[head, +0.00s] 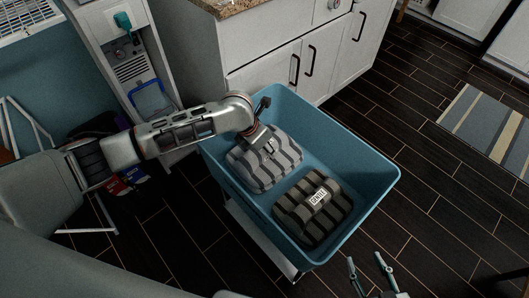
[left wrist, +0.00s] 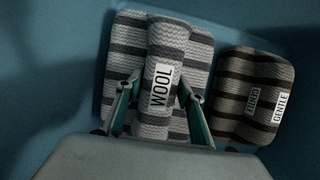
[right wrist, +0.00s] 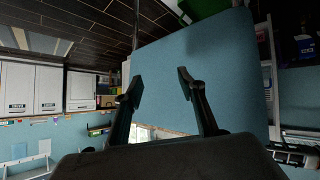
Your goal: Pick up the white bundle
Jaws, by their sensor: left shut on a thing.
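The white bundle (head: 258,170) is light with grey stripes and lies in the blue bin (head: 375,170), toward the back left. In the left wrist view its raised middle roll (left wrist: 165,45) carries a WOOL label. My left gripper (head: 265,140) reaches down into the bin from above. It is shut on that roll, with one finger on each side in the left wrist view (left wrist: 158,92). My right gripper (head: 365,260) is open and empty outside the bin, near the bottom of the head view; its spread fingers also show in the right wrist view (right wrist: 160,82).
A darker brown striped bundle (head: 312,222) with a GENTLE label lies in the same bin, close beside the white one; it also shows in the left wrist view (left wrist: 250,90). White cabinets (head: 310,60) stand behind the bin. Dark floor (head: 430,200) is clear to the right, up to a striped rug (head: 490,130).

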